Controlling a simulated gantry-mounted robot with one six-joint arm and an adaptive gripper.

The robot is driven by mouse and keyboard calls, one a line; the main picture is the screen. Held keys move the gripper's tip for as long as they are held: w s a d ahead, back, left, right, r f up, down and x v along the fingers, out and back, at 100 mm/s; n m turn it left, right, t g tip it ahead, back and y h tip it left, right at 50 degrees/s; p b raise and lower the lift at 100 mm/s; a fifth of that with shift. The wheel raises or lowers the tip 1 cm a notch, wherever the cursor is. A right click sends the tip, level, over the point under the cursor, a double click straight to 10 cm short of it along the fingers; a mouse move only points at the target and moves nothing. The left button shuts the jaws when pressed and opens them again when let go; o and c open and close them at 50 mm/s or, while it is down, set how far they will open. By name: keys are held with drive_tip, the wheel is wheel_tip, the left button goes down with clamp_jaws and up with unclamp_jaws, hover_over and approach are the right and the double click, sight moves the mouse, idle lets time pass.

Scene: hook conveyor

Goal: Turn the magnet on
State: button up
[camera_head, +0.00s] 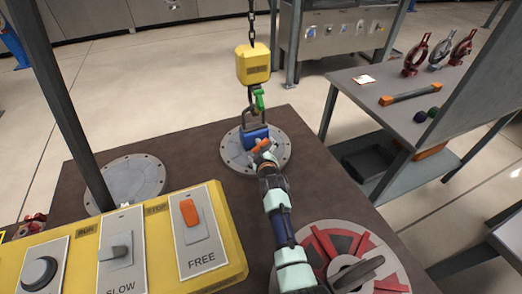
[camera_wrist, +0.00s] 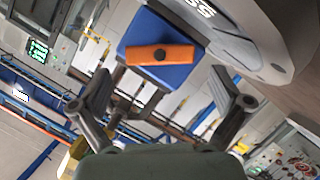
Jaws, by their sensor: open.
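The magnet is a blue block (camera_head: 257,132) on a round grey metal plate (camera_head: 231,156) in the head view, hanging below a yellow hoist block (camera_head: 253,64) on a chain. An orange lever (camera_head: 261,143) with a dark pivot is on its face. In the wrist view the blue magnet (camera_wrist: 149,28) and its orange lever (camera_wrist: 178,55) lie ahead, between and beyond my fingers. My gripper (camera_wrist: 160,78) is open and empty, its fingers spread wider than the lever. In the head view my gripper (camera_head: 264,158) is close in front of the magnet; its fingertips are hard to make out.
A yellow control panel (camera_head: 232,262) with switches stands at the lower left. A red and grey round fixture (camera_head: 392,285) is at the lower right. A second round plate (camera_head: 130,180) lies at the left. A side table (camera_head: 352,104) holds tools. A green hook latch (camera_head: 259,99) hangs above the magnet.

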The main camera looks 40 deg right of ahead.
sight(260, 146)
drive_tip(key=b+x, duration=0.2)
drive_tip(key=x, duration=0.1)
drive_tip(key=shift+f, duration=0.4)
drive_tip(key=shift+w+d+r+b, duration=0.1)
drive_tip(key=shift+w+d+b, duration=0.2)
drive_tip(key=shift+w+b, duration=0.35)
drive_tip(key=shift+s, duration=0.15)
drive_tip(key=c, duration=1)
drive_tip(key=shift+m+y, duration=0.3)
drive_tip(key=shift+m, duration=0.3)
drive_tip(key=shift+c, duration=0.2)
drive_tip(key=o, duration=1)
drive_tip(key=shift+o, duration=0.2)
